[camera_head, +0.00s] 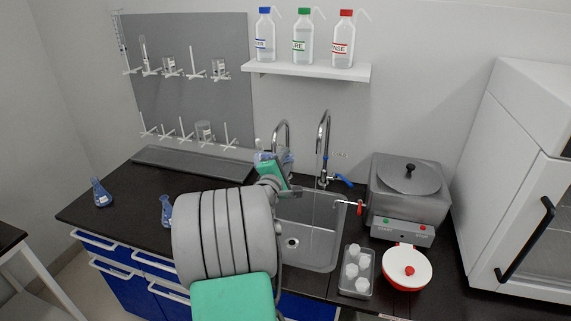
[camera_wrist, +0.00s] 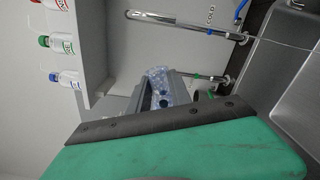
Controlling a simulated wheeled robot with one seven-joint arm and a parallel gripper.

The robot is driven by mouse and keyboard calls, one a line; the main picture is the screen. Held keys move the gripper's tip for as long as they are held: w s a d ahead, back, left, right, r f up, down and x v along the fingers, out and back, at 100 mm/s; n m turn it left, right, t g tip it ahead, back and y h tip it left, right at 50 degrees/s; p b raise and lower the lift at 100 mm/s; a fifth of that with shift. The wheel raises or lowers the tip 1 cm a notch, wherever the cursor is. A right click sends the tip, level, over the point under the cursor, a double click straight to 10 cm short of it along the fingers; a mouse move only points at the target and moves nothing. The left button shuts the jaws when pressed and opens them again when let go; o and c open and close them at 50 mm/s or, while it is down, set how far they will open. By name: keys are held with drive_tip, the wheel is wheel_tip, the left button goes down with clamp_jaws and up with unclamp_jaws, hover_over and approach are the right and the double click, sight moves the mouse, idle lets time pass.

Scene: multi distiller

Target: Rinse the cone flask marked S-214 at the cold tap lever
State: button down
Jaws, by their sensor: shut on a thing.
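My gripper (camera_head: 272,170) is shut on a bluish, see-through cone flask (camera_wrist: 160,88) at the back left of the sink. In the head view only a little of the flask (camera_head: 262,158) shows beside the green gripper. Its marking cannot be read. The cold tap (camera_head: 323,145) arches over the sink to the right, with a blue lever (camera_head: 343,181) at its base. In the wrist view this tap (camera_wrist: 180,22) runs beside the word COLD. A faint thin line hangs below its spout; I cannot tell whether it is water. The steel sink (camera_head: 320,255) is partly hidden by my arm.
A second tap (camera_head: 282,132) stands behind my gripper. A steel distiller (camera_head: 408,195) stands right of the sink, near a tray of white pieces (camera_head: 345,285) and a red-and-white pot (camera_head: 407,268). Blue flasks (camera_head: 98,194) (camera_head: 166,212) stand left. A bottle shelf (camera_head: 310,72) hangs above.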

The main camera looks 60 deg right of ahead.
drive_tip(key=shift+f+m+b, duration=0.2)
drive_tip(key=shift+m+b, duration=3.2)
drive_tip(key=shift+b, duration=0.25)
drive_tip(key=shift+m+b, duration=0.7)
drive_tip(key=shift+b, duration=0.2)
drive_tip(key=shift+m+b, duration=1.6)
drive_tip(key=shift+b, duration=0.45)
drive_tip(key=shift+r+m+b, duration=0.15)
drive_tip(key=shift+m+b, duration=0.45)
drive_tip(key=shift+b, duration=0.15)
